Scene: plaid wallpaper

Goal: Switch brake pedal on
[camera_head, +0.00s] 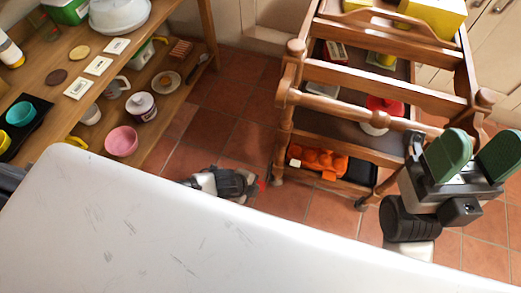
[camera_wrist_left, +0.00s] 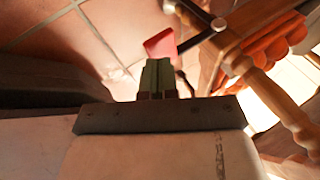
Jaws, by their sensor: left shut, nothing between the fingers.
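The red brake pedal (camera_wrist_left: 161,44) sits low by the trolley's leg and caster in the left wrist view. In the head view only a small red bit (camera_head: 261,186) of it shows beside the trolley's near left leg. My left gripper (camera_wrist_left: 157,64) is shut and empty, its green fingertips right by the pedal. I cannot tell whether they touch it. In the head view my left gripper (camera_head: 250,184) is low over the floor, mostly dark and partly hidden. My right gripper (camera_head: 472,153) is open and empty, at the trolley's right side.
The wooden trolley (camera_head: 372,82) stands on the tiled floor (camera_head: 240,100), with orange items (camera_head: 318,160) on its lower level. A wooden shelf (camera_head: 165,110) with dishes and jars is at the left. A white scratched surface fills the front. Floor between shelf and trolley is clear.

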